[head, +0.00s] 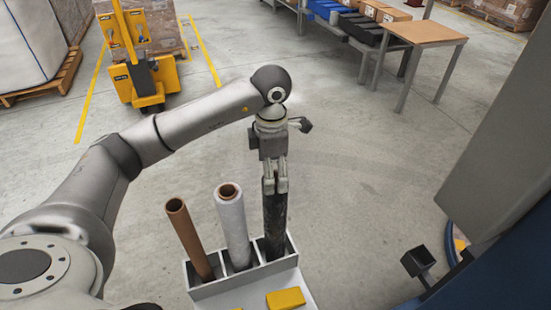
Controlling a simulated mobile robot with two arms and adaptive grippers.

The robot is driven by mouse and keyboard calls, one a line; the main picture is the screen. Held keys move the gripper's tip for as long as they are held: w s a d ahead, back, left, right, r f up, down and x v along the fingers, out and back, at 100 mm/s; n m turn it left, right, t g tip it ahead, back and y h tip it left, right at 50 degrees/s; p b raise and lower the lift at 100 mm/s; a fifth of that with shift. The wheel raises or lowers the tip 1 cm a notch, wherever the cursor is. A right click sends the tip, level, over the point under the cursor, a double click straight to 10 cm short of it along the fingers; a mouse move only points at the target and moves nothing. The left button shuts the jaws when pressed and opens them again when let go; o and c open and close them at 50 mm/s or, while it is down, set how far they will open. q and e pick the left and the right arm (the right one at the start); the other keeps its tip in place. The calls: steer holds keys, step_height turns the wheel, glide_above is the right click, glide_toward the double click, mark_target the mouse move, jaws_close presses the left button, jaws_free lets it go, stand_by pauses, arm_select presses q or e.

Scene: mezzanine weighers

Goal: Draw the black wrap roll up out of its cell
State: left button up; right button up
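The black wrap roll (274,222) stands upright in the right-hand cell of a light grey divided holder (241,281). Its lower end is hidden inside the cell. My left gripper (274,186) points down over the roll, with its fingers closed around the roll's top end. A roll of clear or white wrap (233,228) stands in the middle cell, and a brown cardboard tube (190,238) leans in the left cell. My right gripper does not show.
A yellow block (286,299) lies in front of the cells. A small black open-ended box (418,262) is at lower right, near a large grey column (500,130). A wooden-topped table (427,33) and yellow pallet truck (141,75) stand farther back. Floor between is clear.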

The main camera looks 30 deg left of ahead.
arm_select(q)
step_height(320, 180, down, 8)
steer(key=shift+w, duration=0.15)
steer(key=c, duration=0.4)
jaws_close()
steer(key=shift+w+r+p, duration=0.1)
steer(key=shift+r+p, duration=4)
steer(key=shift+r, duration=2.55)
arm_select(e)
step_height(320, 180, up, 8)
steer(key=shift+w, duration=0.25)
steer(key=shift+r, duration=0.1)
